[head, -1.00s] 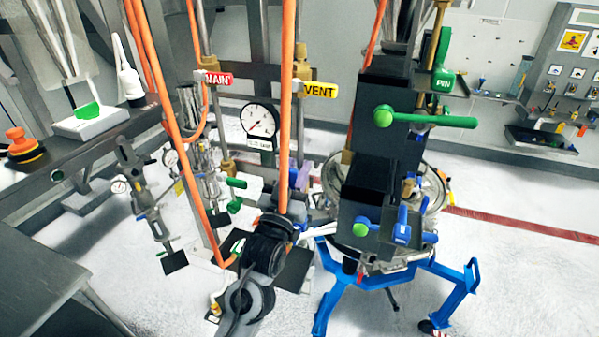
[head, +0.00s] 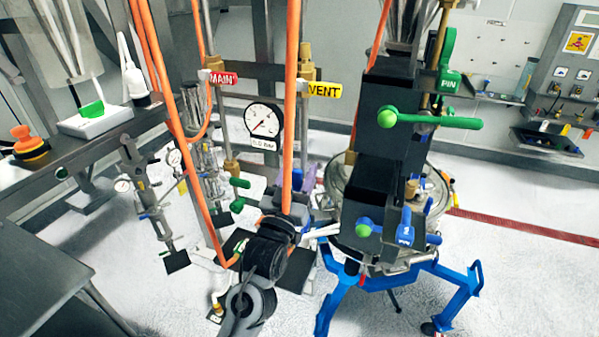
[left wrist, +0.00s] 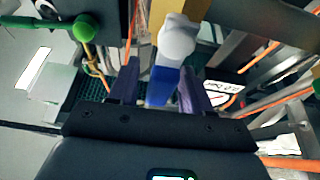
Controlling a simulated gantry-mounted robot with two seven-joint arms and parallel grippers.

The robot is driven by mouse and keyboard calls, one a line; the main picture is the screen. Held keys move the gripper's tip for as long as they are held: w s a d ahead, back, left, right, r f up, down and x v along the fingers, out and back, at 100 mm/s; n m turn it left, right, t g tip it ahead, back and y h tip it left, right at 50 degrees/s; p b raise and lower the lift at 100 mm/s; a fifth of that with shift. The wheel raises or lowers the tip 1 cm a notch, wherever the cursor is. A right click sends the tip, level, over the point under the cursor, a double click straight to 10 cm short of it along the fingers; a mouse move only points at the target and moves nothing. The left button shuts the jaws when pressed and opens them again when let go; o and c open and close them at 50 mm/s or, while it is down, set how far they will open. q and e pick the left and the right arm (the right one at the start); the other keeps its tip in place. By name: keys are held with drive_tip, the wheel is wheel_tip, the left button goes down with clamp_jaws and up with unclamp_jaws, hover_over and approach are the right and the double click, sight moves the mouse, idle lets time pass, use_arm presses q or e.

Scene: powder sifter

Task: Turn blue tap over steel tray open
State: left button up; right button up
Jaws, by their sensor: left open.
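My left gripper (head: 307,180) is beyond my black left wrist, below the VENT tag in the head view. In the left wrist view its two dark purple fingers (left wrist: 158,74) are spread apart. A blue tap handle (left wrist: 161,87) with a pale rounded end (left wrist: 178,38) lies between them; I cannot tell whether either finger touches it. In the head view this spot is mostly hidden by my arm. Another blue tap (head: 404,230) with a green ball end (head: 362,230) sits on the dark column to the right. I cannot make out the steel tray clearly. My right gripper is not in view.
Orange hoses (head: 291,90) hang close around my left arm. A pressure gauge (head: 263,121) and the VENT tag (head: 324,90) are on the pipe frame. The dark column (head: 385,120) carries a green lever (head: 430,121) above a blue stand (head: 460,290).

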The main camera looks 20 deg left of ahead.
use_arm(q)
drive_tip(key=b+v, duration=0.3)
drive_tip(key=v, duration=0.7)
drive_tip(key=shift+s, duration=0.1)
drive_tip(key=s+a+f+m+g+p, duration=0.1)
drive_tip(key=s+f+g+p, duration=0.4)
drive_tip(key=s+f, duration=0.3)
drive_tip(key=s+a+f+g+p, duration=0.2)
drive_tip(key=s+f+g+p, duration=0.25)
drive_tip(key=f, duration=0.55)
drive_tip(key=s+a+f+g, duration=0.1)
drive_tip(key=s+f+g, duration=0.2)
drive_tip(key=s, duration=0.6)
drive_tip(key=s+a+f+g+y+p, duration=0.1)
drive_tip(key=s+f+g, duration=0.2)
drive_tip(key=s+g, duration=0.3)
drive_tip(key=s, duration=0.2)
drive_tip(key=shift+s+f+m, duration=0.3)
drive_tip(key=shift+s+f, duration=0.05)
drive_tip(key=shift+f, duration=0.05)
